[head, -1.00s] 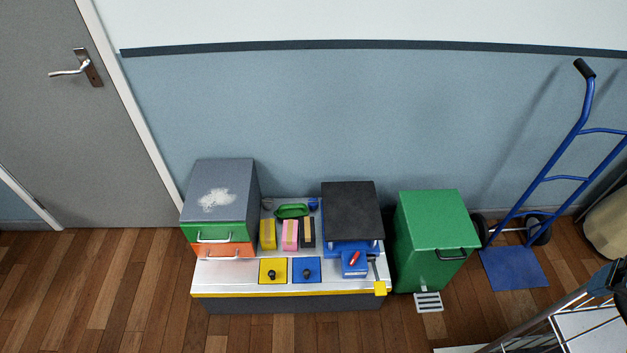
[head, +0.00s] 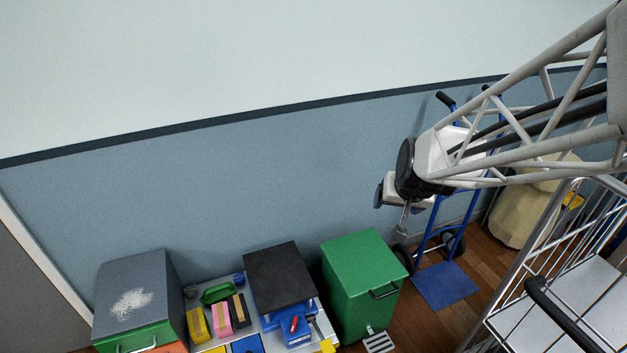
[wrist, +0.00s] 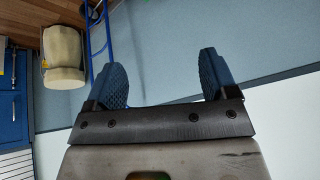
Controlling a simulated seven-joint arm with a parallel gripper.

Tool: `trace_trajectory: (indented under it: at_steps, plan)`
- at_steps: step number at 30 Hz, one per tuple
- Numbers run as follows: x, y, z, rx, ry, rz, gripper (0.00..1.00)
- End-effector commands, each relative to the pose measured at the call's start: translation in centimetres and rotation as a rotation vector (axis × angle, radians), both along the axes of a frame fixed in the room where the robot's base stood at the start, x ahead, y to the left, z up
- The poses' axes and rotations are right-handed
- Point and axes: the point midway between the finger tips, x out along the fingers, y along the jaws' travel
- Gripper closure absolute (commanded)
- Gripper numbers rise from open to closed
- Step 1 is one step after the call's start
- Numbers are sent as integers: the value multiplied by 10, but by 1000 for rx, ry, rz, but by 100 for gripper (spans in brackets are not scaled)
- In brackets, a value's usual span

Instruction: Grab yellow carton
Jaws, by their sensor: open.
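The yellow carton (head: 197,323) stands upright on the low bench (head: 212,279) in the head view, at the left end of a short row beside a pink carton (head: 222,318) and a black-and-tan one (head: 238,309). My gripper (head: 403,222) hangs in the air at the right, in front of the wall and well away from the carton. In the wrist view my gripper (wrist: 160,78) shows two blue ridged fingers spread apart with nothing between them. The carton is not in the wrist view.
A grey-topped drawer box (head: 135,298) stands left of the cartons. A green tray (head: 217,292) lies behind them. A black-topped blue stand (head: 280,273) and a green bin (head: 362,270) stand to the right. A blue hand truck (head: 445,285) and a wire cart (head: 540,285) are farther right.

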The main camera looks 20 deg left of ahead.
Motion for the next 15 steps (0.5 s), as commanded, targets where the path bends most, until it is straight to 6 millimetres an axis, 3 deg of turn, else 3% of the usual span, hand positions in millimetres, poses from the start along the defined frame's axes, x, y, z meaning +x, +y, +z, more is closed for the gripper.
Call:
trace_trajectory:
  at_steps: [1,7,15]
  plan:
    - [7,17,-10,5,-6,15,21]
    - [29,79,-44,30,-44,55,21]
    - [45,164,-97,63,-96,107,21]
